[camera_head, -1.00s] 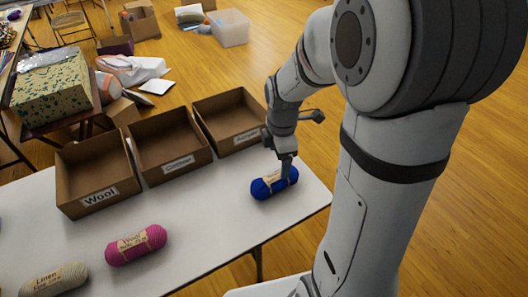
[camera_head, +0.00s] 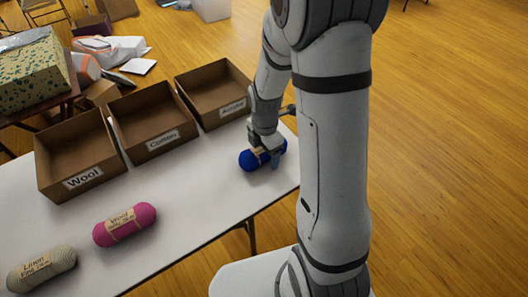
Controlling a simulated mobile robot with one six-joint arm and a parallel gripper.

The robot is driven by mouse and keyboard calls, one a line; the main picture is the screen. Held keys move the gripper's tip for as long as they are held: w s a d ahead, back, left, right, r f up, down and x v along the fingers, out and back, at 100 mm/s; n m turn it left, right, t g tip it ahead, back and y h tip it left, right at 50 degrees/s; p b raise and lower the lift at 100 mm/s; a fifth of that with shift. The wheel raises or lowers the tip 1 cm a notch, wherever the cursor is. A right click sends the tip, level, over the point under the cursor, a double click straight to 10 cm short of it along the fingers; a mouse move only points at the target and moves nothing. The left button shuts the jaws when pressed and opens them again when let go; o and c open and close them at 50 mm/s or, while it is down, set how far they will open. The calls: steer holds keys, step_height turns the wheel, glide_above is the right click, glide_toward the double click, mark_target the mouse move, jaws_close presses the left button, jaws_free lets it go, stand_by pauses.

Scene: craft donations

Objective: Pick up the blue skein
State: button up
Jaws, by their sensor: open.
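The blue skein (camera_head: 249,161) lies on the white table near its right end, in front of the rightmost box. A pale paper label shows on it, partly covered. My gripper (camera_head: 268,155) is right over the skein, pointing down, with a finger showing at the skein's near right side. The jaws are open around or just above the skein; whether they touch it cannot be told. The far finger is hidden.
Empty cardboard boxes labelled Wool (camera_head: 83,178), Cotton (camera_head: 162,139) and one with a hard-to-read label (camera_head: 233,106) stand in a row behind. A pink wool skein (camera_head: 124,225) and a beige linen skein (camera_head: 42,269) lie left on the white table (camera_head: 190,200).

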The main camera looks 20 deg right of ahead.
steer(key=shift+c, duration=0.2)
steer(key=c, duration=1)
